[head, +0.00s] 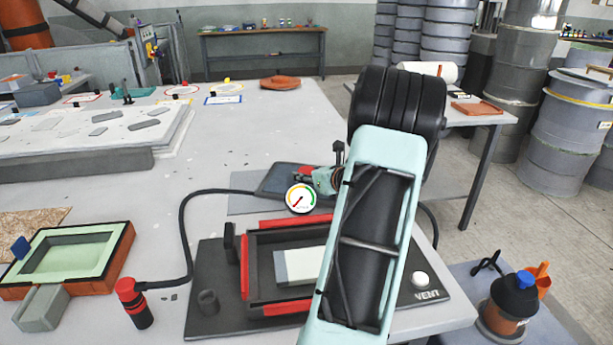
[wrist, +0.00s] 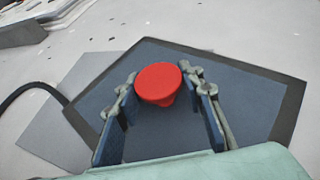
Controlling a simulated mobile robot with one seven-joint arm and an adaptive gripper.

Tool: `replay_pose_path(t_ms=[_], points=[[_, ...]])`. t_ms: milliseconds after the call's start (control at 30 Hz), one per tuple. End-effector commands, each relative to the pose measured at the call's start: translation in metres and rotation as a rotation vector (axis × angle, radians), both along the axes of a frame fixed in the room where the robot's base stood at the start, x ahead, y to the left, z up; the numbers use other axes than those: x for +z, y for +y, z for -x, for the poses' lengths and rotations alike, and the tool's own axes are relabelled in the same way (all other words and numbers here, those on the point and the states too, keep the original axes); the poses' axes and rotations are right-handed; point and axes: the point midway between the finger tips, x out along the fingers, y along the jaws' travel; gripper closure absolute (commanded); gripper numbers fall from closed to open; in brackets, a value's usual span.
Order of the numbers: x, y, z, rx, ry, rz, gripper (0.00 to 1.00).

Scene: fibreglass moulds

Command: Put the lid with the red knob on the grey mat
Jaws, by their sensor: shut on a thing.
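The lid (wrist: 245,95) is a dark blue-grey panel with a darker border and a red knob (wrist: 158,82) in its middle. My gripper (wrist: 162,88) is shut on the red knob, with one finger on each side of it. In the head view the lid (head: 283,180) is partly hidden behind the gauge and my gripper (head: 322,180). The grey mat (wrist: 57,125) shows under the lid's left side, and in the head view its left part (head: 240,206) shows too. The lid sits over the mat, turned relative to it. I cannot tell whether they touch.
A dial gauge (head: 300,198) and a black base with a red-edged frame (head: 247,268) stand in front of the mat. A black hose (head: 182,225) curves along the left. A green-lined mould (head: 70,255) is at front left.

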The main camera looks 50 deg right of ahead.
Motion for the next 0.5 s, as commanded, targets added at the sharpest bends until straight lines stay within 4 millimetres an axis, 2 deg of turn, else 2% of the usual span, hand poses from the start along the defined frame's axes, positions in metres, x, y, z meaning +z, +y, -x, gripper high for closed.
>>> replay_pose_path(t_ms=[267,300,433,500], points=[[-0.0008,-0.0004,-0.0005,0.001,-0.002,0.003,1.0],[-0.0017,-0.0003,0.0,-0.001,0.0,0.001,0.62],[-0.0011,-0.0002,0.0001,-0.001,0.0,0.0,0.48],[-0.001,-0.0002,0.0,-0.001,0.0,0.0,0.47]])
